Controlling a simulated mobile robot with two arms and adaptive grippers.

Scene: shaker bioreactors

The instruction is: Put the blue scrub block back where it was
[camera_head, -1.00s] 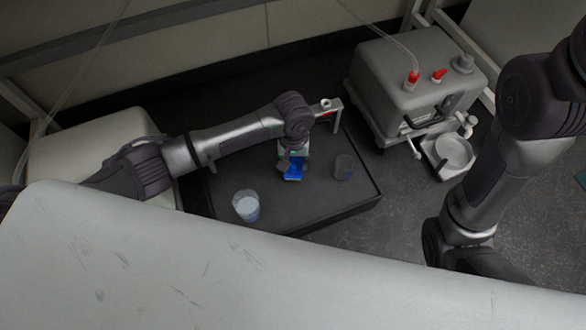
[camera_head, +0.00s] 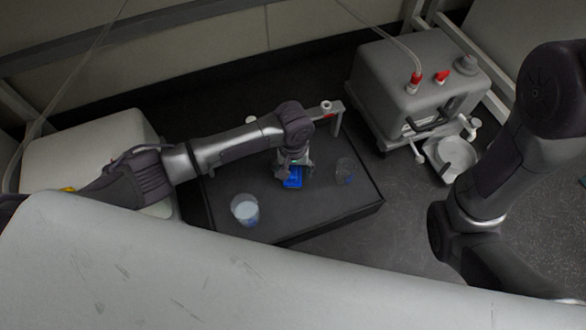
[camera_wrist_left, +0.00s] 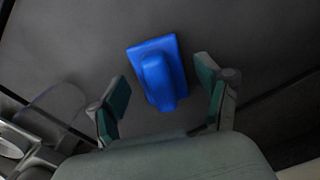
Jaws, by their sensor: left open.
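The blue scrub block (camera_head: 292,180) lies on the dark platform (camera_head: 335,205) near its middle. It also shows in the left wrist view (camera_wrist_left: 158,72) as a blue slab with a raised rounded grip. My left gripper (camera_head: 293,168) is over the block, its fingers apart. In the left wrist view the open left gripper (camera_wrist_left: 163,100) has one green-padded finger on each side of the block, with gaps between. My right arm (camera_head: 500,190) comes in at the right; its gripper is out of view.
A clear beaker with pale contents (camera_head: 245,209) stands left of the block. An empty clear beaker (camera_head: 344,169) stands to its right. A grey bracket (camera_head: 333,112) is at the platform's back. A grey machine with red caps (camera_head: 420,85) and a white dish (camera_head: 452,155) are at right.

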